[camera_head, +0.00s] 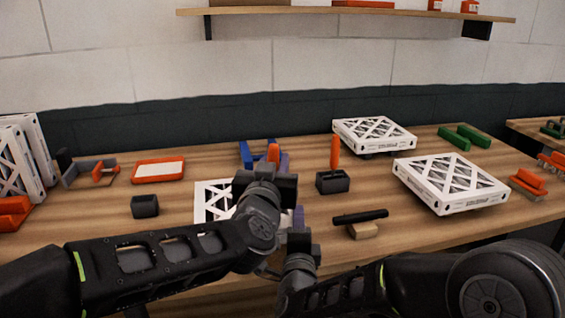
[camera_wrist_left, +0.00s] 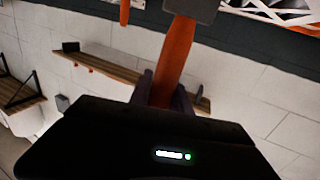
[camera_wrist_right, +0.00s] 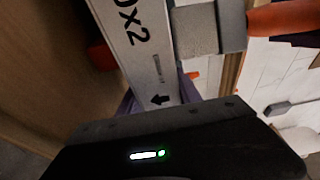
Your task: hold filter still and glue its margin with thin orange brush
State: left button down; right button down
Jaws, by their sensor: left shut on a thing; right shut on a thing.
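The white filter with a lattice face (camera_head: 213,198) lies on the table, partly hidden behind my left arm. My right gripper (camera_head: 298,217) is shut on its edge; in the right wrist view the white printed side (camera_wrist_right: 140,45) runs between the fingers. My left gripper (camera_head: 281,168) is shut on an orange brush handle (camera_wrist_left: 175,60), with the grey brush head (camera_wrist_left: 192,9) beyond the fingers. In the right wrist view the grey head (camera_wrist_right: 195,30) is right beside the filter's side; I cannot tell whether they touch.
Another orange-handled brush (camera_head: 334,152) stands in a dark holder (camera_head: 332,183). Two boxed filters (camera_head: 450,182) (camera_head: 372,134) lie at the right. A dark-handled brush (camera_head: 360,218), an orange tray (camera_head: 158,170) and a dark cup (camera_head: 145,206) stand nearby. More filters (camera_head: 38,145) stand at left.

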pick_arm(q)
jog(key=shift+s+a+f, duration=0.1)
jog(key=shift+s+a, duration=0.1)
jog(key=shift+a, duration=1.45)
jog(key=shift+s+a, duration=0.15)
jog(key=shift+a, duration=0.7)
jog(key=shift+s+a, duration=0.1)
jog(key=shift+a, duration=0.75)
jog(key=shift+s+a, duration=0.2)
jog(key=shift+a, duration=1.45)
jog(key=shift+a, duration=0.15)
jog(key=a, duration=0.3)
jog(key=shift+s, duration=0.25)
